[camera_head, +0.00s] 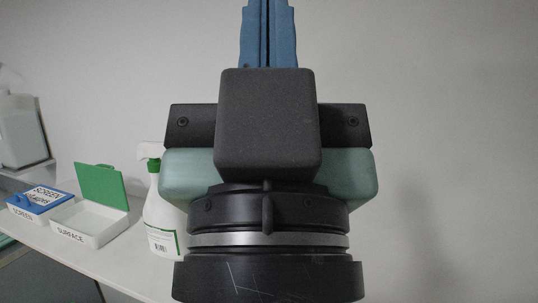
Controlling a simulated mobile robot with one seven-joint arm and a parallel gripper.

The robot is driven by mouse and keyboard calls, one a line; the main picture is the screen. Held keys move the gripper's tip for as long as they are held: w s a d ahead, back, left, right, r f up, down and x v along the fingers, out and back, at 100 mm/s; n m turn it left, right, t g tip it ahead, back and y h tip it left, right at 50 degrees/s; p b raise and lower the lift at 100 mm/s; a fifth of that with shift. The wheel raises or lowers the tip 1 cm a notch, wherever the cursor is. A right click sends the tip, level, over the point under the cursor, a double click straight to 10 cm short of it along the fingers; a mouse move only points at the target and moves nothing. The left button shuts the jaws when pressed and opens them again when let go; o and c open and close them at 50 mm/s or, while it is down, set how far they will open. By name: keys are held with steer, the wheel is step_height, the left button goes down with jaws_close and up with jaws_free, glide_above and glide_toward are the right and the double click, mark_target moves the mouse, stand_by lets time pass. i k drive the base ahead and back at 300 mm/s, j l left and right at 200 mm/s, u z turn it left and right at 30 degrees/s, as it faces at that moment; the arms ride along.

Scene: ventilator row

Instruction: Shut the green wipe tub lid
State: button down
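The white wipe tub (88,221) marked SURFACE sits on the shelf at the left. Its green lid (102,187) stands open, raised up at the tub's back edge. My gripper (268,12) is large in the middle of the picture, pointing up, well to the right of the tub and apart from it. Its blue fingers lie side by side with only a thin dark line between them, and nothing shows between them. The fingertips are cut off by the top edge.
A tub with a blue lid (42,196), marked SCREEN, sits just left of the green-lidded tub. A white spray bottle (160,213) with a green label stands to its right, partly behind my gripper. The white shelf (110,262) is clear in front.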

mark_target(99, 184)
steer(key=i+j+z, duration=0.15)
steer(key=i+j, duration=0.45)
steer(key=i, duration=0.15)
steer(key=i+l, duration=0.2)
steer(key=i, duration=0.3)
